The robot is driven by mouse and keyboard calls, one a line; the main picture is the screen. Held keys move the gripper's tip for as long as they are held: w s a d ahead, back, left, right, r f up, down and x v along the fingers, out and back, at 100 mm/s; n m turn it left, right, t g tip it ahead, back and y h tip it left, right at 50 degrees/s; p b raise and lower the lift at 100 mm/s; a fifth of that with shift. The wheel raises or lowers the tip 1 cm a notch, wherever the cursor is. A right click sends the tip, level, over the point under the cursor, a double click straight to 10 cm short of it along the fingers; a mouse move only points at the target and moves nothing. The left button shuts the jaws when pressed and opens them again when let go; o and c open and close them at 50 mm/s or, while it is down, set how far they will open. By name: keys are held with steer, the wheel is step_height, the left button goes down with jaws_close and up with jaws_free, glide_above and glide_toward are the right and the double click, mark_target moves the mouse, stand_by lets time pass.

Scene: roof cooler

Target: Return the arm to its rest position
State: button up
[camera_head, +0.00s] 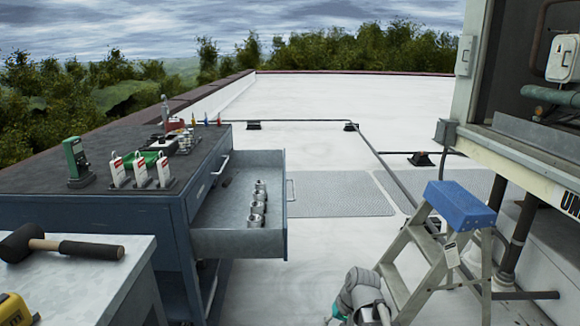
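Part of my grey arm with a teal cap (362,295) shows at the bottom edge, just left of the stepladder. The frame cuts it off below. My gripper's fingers cannot be seen, so I cannot tell what they hold. The arm part appears apart from the open drawer (225,243) on its left. How close it is to the ladder is unclear.
The blue tool cabinet (95,225) has its drawer pulled out, with several metal fittings (258,205) inside. A bench with a black mallet (60,245) is at lower left. A blue-topped stepladder (460,204) stands right, beside the cooler unit. The roof beyond is mostly open, crossed by pipes.

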steer(key=s+d+r+g+h+p, duration=0.1)
steer(key=s+d+h+p, duration=0.1)
steer(key=s+d+h, duration=0.3)
step_height(320, 180, up, 37)
steer(key=s+y+p, duration=0.1)
steer(key=p, duration=3.6)
steer(key=shift+s, duration=0.15)
steer(key=shift+s+d, duration=0.1)
steer(key=shift+s, duration=0.05)
